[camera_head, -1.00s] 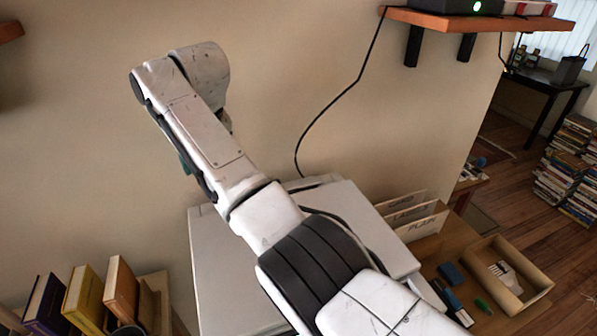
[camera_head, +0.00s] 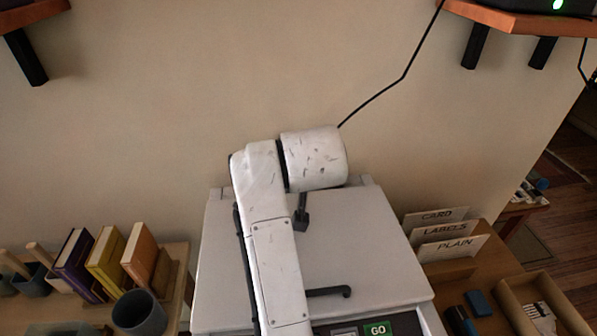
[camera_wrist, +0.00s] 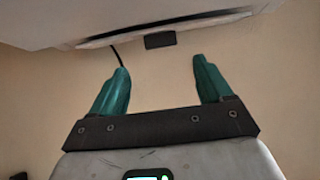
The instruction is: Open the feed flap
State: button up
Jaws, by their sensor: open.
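A pale grey machine (camera_head: 375,235) with a broad flat top stands against the wall. Its front panel has a green GO key (camera_head: 377,329). A black bar handle (camera_head: 328,292) lies near the front of the top; a small dark block (camera_head: 301,218) shows farther back. I cannot tell which part is the feed flap. In the wrist view, a pale edge (camera_wrist: 200,25) with a dark gap and a black tab (camera_wrist: 160,40) lies beyond my fingertips. My gripper (camera_wrist: 162,72) has two teal fingers, apart and empty. My arm hides it in the head view.
Books (camera_head: 103,262) and a dark cup (camera_head: 139,314) stand left of the machine. Card, label and plain dividers (camera_head: 447,236) and an open box (camera_head: 540,290) are right. Shelves (camera_head: 520,18) hang above; a black cable (camera_head: 380,92) runs down the wall.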

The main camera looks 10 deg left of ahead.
jog(key=x, duration=0.7)
jog(key=shift+w+a+f, duration=0.2)
jog(key=shift+w+f, duration=0.05)
jog(key=shift+w, duration=0.05)
jog(key=c, duration=1)
jog(key=shift+r+p, duration=0.1)
jog(key=shift+p, duration=0.3)
jog(key=shift+c, duration=0.2)
